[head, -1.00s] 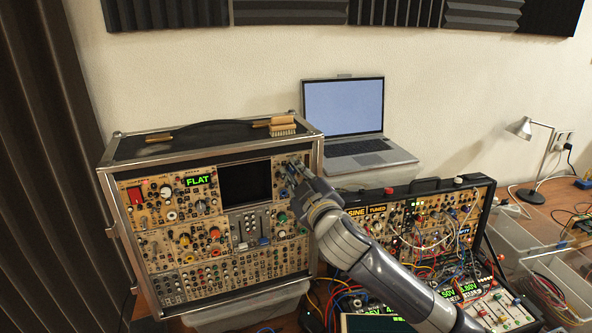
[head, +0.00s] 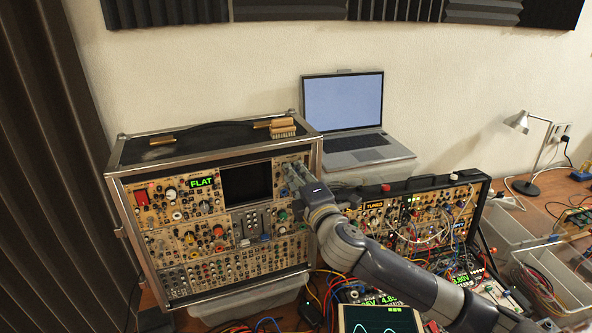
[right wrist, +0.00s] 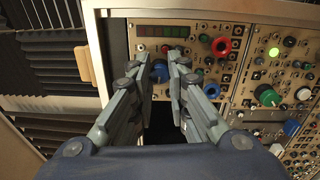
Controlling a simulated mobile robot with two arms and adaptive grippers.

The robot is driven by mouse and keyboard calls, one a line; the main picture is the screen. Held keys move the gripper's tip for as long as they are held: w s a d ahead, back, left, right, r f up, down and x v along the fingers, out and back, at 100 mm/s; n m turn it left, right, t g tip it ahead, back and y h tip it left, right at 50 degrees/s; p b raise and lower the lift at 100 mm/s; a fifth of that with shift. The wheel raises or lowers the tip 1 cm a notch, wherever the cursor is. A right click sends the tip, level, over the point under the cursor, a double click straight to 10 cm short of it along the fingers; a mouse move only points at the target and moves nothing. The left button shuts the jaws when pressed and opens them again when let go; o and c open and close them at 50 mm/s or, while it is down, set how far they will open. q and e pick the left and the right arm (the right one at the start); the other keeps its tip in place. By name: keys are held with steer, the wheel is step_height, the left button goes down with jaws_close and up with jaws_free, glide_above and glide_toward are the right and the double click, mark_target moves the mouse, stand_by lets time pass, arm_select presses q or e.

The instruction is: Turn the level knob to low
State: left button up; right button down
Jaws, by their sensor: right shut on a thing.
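The synth case (head: 215,165) with the "FLAT" display stands upright at the left, full of small knobs and jacks. My right gripper (head: 291,172) reaches its upper right module, and its fingers hide the knob there in the head view. In the right wrist view, my right gripper (right wrist: 159,62) has its fingertips on either side of a blue knob (right wrist: 160,71) and is shut on it. No label on this knob can be read, so I cannot tell its name or setting. My left gripper is in neither view.
A red knob (right wrist: 221,46) and a larger green knob (right wrist: 267,95) sit close by on the panel. A second synth case (head: 440,205) with many patch cables lies to the right, partly behind my arm. A laptop (head: 345,110) and a lamp (head: 518,122) stand behind.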

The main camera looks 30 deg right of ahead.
steer(key=n+p, duration=0.2)
steer(key=n, duration=0.8)
steer(key=shift+n+y, duration=0.3)
steer(key=shift+r, duration=0.1)
stand_by(0.3)
steer(key=c, duration=1.5)
jaws_free()
steer(key=shift+d, duration=0.1)
steer(key=shift+s+n, duration=0.1)
steer(key=shift+n, duration=0.2)
steer(key=s, duration=0.7)
steer(key=s+a, duration=0.1)
steer(key=s, duration=0.3)
steer(key=shift+s+f, duration=0.2)
steer(key=shift+s, duration=0.15)
